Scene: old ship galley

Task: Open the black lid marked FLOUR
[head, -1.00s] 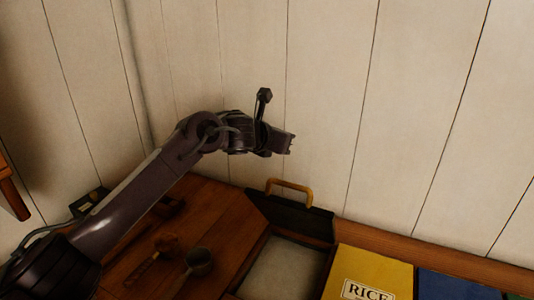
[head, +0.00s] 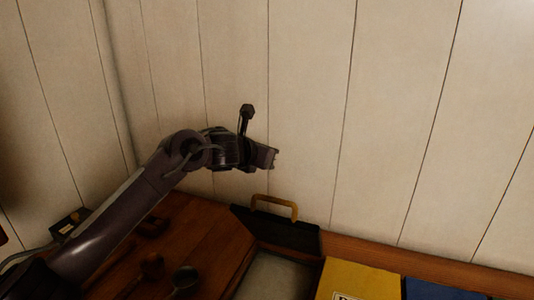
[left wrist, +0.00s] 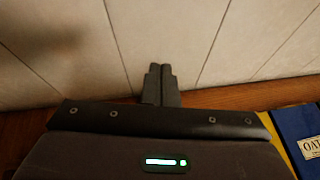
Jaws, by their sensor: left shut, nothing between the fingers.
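The black lid (head: 276,232) stands raised against the back wall, with its tan handle (head: 274,205) at the top edge. The bin below it (head: 275,278) is open and shows pale contents. No FLOUR marking is visible on the lid's side facing me. My left gripper (head: 275,158) is above the lid's handle, apart from it, near the wall. In the left wrist view its fingers (left wrist: 160,72) are together and empty. My right gripper is not in view.
A yellow lid (head: 360,281) and a blue lid (head: 435,289) lie to the right of the open bin. Scoops (head: 185,279) lie on the wooden counter (head: 213,235) to the left. The plank wall (head: 310,110) closes off the back.

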